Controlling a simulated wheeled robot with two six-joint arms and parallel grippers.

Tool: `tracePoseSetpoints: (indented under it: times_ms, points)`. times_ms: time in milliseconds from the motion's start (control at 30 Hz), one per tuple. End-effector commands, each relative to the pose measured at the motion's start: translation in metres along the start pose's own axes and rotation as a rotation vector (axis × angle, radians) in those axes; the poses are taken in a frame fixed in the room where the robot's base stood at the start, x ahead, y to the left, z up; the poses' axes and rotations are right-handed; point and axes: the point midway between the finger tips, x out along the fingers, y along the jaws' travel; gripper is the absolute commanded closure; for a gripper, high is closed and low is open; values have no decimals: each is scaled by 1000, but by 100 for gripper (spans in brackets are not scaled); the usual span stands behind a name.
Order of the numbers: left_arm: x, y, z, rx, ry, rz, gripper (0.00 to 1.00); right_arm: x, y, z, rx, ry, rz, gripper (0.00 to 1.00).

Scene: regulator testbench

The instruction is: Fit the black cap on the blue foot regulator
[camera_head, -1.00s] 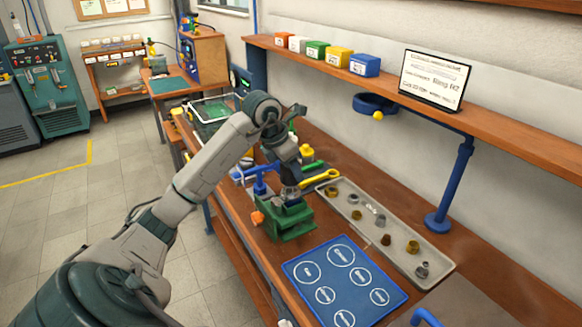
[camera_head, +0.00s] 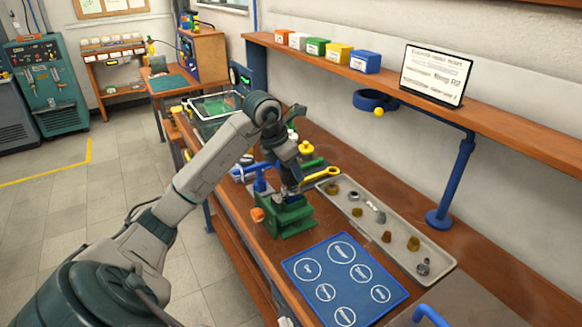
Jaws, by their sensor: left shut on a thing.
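My left gripper (camera_head: 289,190) reaches down over the green vise (camera_head: 288,220) on the wooden bench. It is shut on a small part right at the top of the vise; the fingers and the vise hide most of it, and I cannot tell which part it is. A blue T-shaped piece (camera_head: 259,178) stands just left of the vise, close to the gripper. I cannot make out the black cap, nor tell whether the blue piece is the blue foot regulator. My right gripper is not in view.
A grey tray (camera_head: 350,226) with several small brass and grey fittings lies right of the vise. A blue mat (camera_head: 300,291) with white circles lies in front, empty. A yellow wrench (camera_head: 320,173) lies behind. A shelf with coloured boxes and a blue post (camera_head: 461,180) borders the wall side.

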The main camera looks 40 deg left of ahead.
Motion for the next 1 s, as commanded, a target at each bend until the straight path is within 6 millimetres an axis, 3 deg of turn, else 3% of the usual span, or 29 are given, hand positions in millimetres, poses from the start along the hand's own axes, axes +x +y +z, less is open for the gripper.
tracePoseSetpoints:
  times_ms: [1000]
  points:
    - [12,0,-5,0,0,0,75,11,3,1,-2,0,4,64]
